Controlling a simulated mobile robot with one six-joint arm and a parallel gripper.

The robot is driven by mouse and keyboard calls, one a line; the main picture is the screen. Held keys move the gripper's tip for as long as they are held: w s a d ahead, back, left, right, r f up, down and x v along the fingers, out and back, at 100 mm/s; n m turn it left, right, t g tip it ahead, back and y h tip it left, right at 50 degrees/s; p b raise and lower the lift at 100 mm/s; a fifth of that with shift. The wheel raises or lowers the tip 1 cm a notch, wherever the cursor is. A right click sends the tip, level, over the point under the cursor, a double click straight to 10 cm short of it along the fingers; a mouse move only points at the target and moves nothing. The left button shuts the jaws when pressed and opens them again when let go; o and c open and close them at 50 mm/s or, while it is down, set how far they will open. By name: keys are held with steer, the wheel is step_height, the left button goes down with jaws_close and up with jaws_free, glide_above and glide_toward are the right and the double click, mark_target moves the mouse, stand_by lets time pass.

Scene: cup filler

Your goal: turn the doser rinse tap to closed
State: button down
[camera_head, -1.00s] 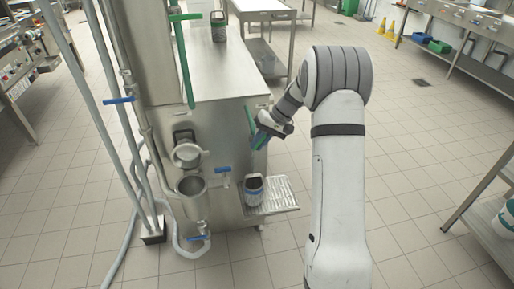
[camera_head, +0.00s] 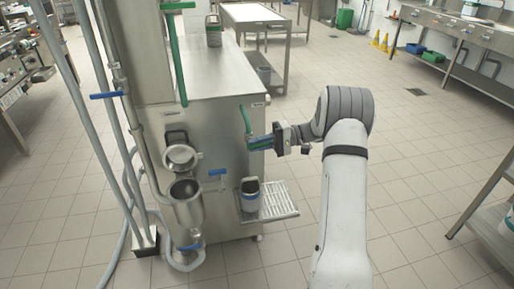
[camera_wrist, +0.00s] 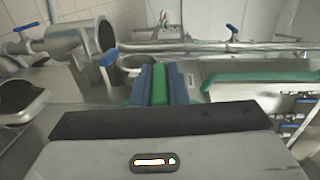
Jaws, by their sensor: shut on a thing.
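The doser rinse tap appears to be the green lever (camera_head: 261,144) at the right front corner of the steel cabinet (camera_head: 215,130); no readable label confirms this. My gripper (camera_head: 262,143) reaches in from the right, its blue fingers shut around the green lever. In the wrist view, a green strip (camera_wrist: 160,84) lies between the two blue fingers (camera_wrist: 160,92). The lever looks about horizontal in the head view. The fingers hide part of it, and I cannot see its pivot clearly.
Another green bar (camera_head: 247,118) stands just above my gripper. Blue-handled taps (camera_head: 217,173) sit on the cabinet front. A grey cup (camera_head: 250,195) stands on a drip grate (camera_head: 280,203) below.

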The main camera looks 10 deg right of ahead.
mark_target(268, 144)
steer(key=shift+f+y, duration=0.15)
steer(key=shift+y, duration=0.55)
steer(key=c, duration=1.4)
jaws_free()
steer(key=shift+c, duration=0.2)
steer(key=d, duration=0.7)
steer(key=shift+d+f, duration=0.1)
steer(key=shift+d, duration=0.3)
